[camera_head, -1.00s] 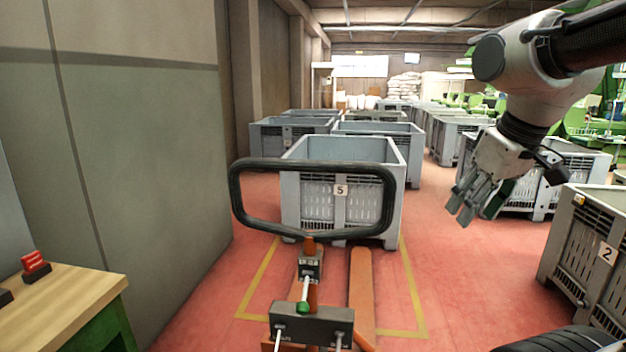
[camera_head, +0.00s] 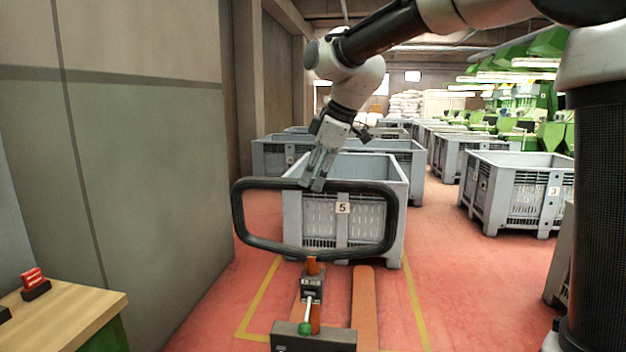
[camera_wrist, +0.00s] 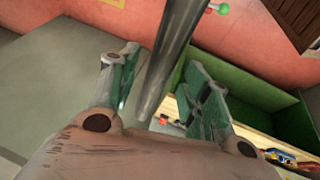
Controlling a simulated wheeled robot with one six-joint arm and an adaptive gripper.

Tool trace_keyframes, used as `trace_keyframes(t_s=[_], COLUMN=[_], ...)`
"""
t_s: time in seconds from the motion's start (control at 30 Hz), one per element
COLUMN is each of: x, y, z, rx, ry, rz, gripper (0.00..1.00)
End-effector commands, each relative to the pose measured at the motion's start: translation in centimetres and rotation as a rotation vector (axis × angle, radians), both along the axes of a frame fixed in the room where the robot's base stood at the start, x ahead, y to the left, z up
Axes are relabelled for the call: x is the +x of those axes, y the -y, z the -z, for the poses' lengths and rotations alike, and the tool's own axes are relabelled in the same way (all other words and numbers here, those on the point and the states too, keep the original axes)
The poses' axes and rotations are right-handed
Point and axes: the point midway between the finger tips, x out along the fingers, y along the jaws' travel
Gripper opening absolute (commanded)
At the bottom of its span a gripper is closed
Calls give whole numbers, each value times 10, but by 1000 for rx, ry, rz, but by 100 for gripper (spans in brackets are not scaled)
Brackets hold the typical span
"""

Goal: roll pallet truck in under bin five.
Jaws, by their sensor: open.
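The pallet truck stands in front of me, with a black loop handle (camera_head: 238,218) and orange forks (camera_head: 364,300) pointing away from me. Grey bin five (camera_head: 372,212), with a "5" label, stands straight ahead behind the handle. My gripper (camera_head: 316,184) is open at the top bar of the handle, pointing down. In the wrist view the dark handle bar (camera_wrist: 172,55) runs between the two spread fingers.
A workbench (camera_head: 70,305) with a red switch (camera_head: 34,280) is at the lower left, beside a grey wall (camera_head: 150,170). More grey bins stand behind, and bin three (camera_head: 520,190) is at the right. Yellow floor lines (camera_head: 258,300) flank the truck. Red floor (camera_head: 455,270) is clear to the right.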

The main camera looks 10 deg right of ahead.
Motion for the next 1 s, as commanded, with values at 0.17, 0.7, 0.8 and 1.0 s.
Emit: trace_keyframes(t_s=[0.17, 0.7, 0.8, 1.0], x=[4, 5, 5, 10], y=[-5, -5, -5, -3], z=[15, 16, 16, 16], rx=[-1, 0, 0, 0], ry=[-1, 1, 0, 1], rz=[1, 1, 2, 4], gripper=[48, 0, 0, 0])
